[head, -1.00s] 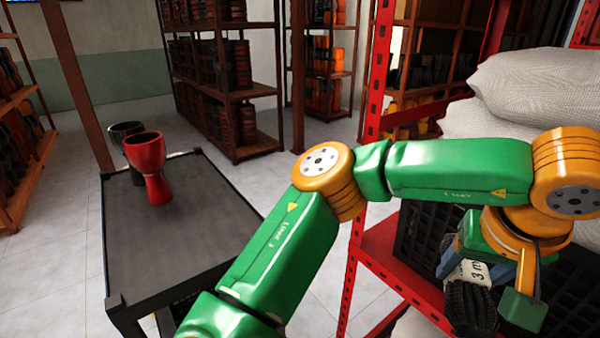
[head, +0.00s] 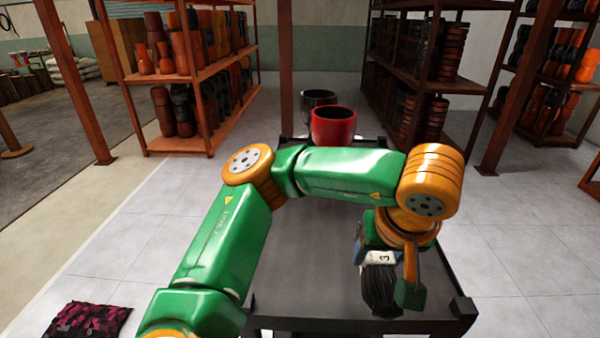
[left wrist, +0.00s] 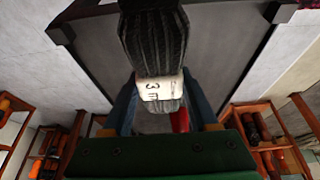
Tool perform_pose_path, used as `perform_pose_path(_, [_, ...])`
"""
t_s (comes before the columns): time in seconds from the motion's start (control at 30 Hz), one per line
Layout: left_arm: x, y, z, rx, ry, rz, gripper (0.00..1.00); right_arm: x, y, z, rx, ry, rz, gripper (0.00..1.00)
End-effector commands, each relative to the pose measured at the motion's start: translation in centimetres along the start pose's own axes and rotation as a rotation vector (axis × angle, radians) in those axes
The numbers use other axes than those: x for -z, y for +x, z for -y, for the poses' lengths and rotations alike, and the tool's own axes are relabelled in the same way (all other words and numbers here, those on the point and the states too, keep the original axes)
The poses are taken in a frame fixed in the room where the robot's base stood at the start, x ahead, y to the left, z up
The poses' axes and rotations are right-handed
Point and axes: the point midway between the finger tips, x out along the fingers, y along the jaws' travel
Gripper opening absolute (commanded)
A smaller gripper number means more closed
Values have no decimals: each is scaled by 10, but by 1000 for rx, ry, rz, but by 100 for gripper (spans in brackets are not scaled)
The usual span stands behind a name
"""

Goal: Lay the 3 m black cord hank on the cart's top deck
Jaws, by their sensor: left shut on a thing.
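The black cord hank (head: 381,288) has a white label band with a "3" on it. In the left wrist view the hank (left wrist: 155,45) hangs between my fingers and its label reads "3 m". My left gripper (head: 385,262) is shut on the hank, over the near right part of the cart's top deck (head: 310,250) in the head view. I cannot tell whether the hank touches the deck. My right gripper is not in view.
A red goblet drum (head: 333,126) and a black goblet drum (head: 317,98) stand at the cart's far end. Shelves of drums (head: 190,75) stand beyond on both sides. A dark patterned cushion (head: 88,320) lies on the floor at lower left.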

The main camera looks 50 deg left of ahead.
Motion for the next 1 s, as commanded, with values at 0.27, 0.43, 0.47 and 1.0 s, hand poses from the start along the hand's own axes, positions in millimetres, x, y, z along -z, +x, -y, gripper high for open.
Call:
perform_pose_path(0.27, [43, 58, -14, 7, -9, 10, 2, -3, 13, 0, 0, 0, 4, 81])
perform_pose_path(0.43, [73, 103, -24, 10, -5, 6, 2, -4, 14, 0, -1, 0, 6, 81])
perform_pose_path(0.47, [76, 110, -26, 9, -6, 6, 2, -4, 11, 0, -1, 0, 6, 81])
perform_pose_path(1.0, [75, 174, -33, 2, -2, -1, 2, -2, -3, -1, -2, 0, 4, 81])
